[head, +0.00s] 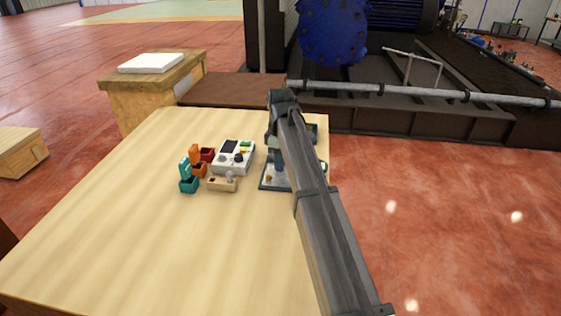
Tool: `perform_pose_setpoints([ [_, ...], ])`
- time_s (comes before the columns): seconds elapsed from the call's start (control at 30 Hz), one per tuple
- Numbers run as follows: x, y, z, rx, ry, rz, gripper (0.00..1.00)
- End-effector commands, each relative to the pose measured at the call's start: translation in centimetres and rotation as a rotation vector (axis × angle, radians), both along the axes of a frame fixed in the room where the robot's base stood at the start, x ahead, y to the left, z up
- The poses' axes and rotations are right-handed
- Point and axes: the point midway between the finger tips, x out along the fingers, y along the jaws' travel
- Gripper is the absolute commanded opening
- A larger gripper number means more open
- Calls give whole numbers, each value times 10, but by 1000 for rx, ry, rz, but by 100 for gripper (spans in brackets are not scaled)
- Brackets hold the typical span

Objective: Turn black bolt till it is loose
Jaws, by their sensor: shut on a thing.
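My arm reaches over the right part of the wooden table, and its end bends down over a dark flat plate (266,184) with parts on it. My gripper (279,160) is low over this plate and mostly covered by my own arm link. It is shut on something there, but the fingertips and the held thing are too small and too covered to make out. I cannot pick out the black bolt; it may be behind my arm.
On the table (130,235), left of the plate, stand a white-grey device (233,157), a tan block (222,184) and small open boxes in teal (188,184), orange (198,169) and red (207,154). The table's front and left are clear.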

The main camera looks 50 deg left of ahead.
Motion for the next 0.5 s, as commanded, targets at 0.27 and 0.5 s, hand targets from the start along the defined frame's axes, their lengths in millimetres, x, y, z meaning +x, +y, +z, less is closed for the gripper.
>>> perform_pose_setpoints([
  [0.27, 0, 0, 0, 1, -1, 91, 0],
  [0.5, 0, 0, 0, 1, -1, 110, 0],
])
